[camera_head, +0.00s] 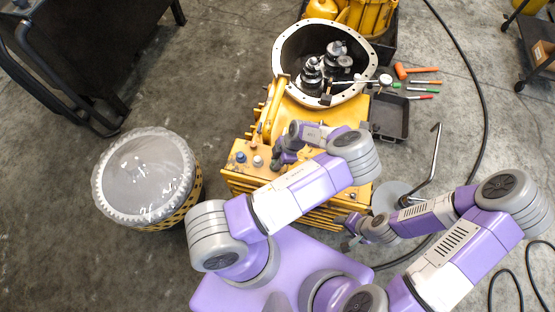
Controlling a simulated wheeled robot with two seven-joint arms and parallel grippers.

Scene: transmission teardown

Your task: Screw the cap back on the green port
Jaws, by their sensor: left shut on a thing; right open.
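The yellow gearbox housing (329,117) stands in front of me. Its near left top face carries a row of small ports, a blue one (241,157) and a pale one (258,161) among them. No green port can be made out; my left gripper and forearm cover the spots to the right of these. My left gripper (278,162) points down at this row, close above the top face. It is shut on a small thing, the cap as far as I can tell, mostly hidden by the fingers. My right gripper (347,238) is open beside the housing's near right corner.
An open round bell (281,55) with dark gears inside tops the housing. A black tray (390,128), hand tools (415,74) and a bent grey crank (433,160) lie to the right. A wrapped drum (148,176) stands left. A black cable (483,110) crosses the right floor.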

